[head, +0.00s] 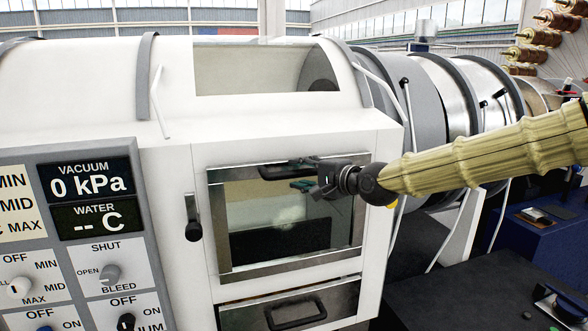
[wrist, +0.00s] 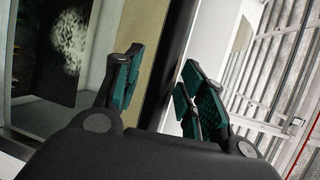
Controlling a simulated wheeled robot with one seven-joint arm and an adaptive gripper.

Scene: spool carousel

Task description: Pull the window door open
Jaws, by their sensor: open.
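The window door (head: 232,262) is a glass pane in a metal frame on the front of the white machine, and it looks closed. Its dark handle bar (head: 280,172) runs along the top edge of the frame. My gripper (head: 303,184) is in front of the upper part of the door, just by the handle. In the wrist view my gripper (wrist: 163,66) has its green-padded fingers apart, with a dark bar (wrist: 176,60), likely the handle, seen between them. Whether the pads touch the bar cannot be told. My gripper hides the handle's right end.
A black lever (head: 193,222) is on the white panel left of the door. A drawer-like panel with a handle (head: 296,313) is below. A control panel (head: 85,240) is at the left. White rods and grey cylinders (head: 450,95) are at the right behind my arm.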

